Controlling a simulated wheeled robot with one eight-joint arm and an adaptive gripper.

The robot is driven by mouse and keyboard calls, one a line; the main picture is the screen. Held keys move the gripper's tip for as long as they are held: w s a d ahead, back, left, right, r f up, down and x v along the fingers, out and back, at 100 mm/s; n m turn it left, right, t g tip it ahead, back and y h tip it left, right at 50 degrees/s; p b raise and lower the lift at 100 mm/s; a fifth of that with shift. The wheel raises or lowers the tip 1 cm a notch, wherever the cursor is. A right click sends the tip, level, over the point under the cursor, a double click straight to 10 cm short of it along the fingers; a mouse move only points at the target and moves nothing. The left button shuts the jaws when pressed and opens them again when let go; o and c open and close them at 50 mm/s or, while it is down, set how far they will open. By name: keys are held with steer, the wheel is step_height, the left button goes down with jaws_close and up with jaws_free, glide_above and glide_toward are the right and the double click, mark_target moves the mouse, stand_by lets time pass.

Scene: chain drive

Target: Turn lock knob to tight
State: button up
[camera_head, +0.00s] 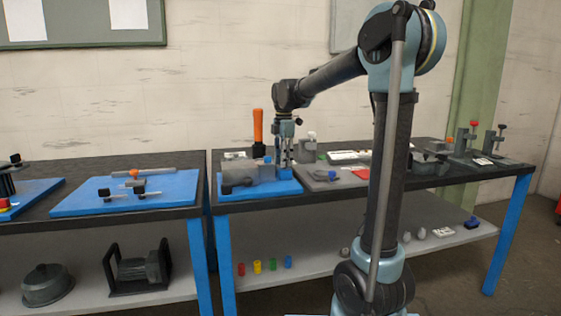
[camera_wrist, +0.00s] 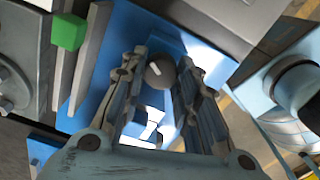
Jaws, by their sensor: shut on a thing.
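The lock knob (camera_wrist: 158,71) is a small round dark grey knob with a short white mark, seen between the fingertips in the wrist view. Its white mark runs at a slant. My gripper (camera_wrist: 160,66) has one finger on each side of the knob and is shut on it. In the head view my gripper (camera_head: 285,166) points down at the blue plate (camera_head: 285,190) on the right bench, and the knob cannot be made out there. I cannot read a tight marking.
A grey machine block (camera_head: 240,175) stands on the plate just left of my gripper, with a tall orange handle (camera_head: 258,126) behind. A green block (camera_wrist: 68,31) is close by in the wrist view. A grey plate with a blue knob (camera_head: 332,175) lies to the right.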

steer(key=m, duration=0.4)
steer(key=shift+d, duration=0.25)
steer(key=m, duration=0.4)
steer(key=shift+m, duration=0.3)
steer(key=m, duration=0.4)
steer(key=shift+a+m, duration=0.1)
steer(key=shift+m, duration=0.2)
steer(key=m, duration=0.4)
steer(key=shift+f, duration=0.1)
steer(key=m, duration=0.9)
steer(key=shift+m, duration=0.3)
steer(key=m, duration=0.4)
steer(key=shift+m, duration=2.4)
steer(key=shift+d, duration=0.2)
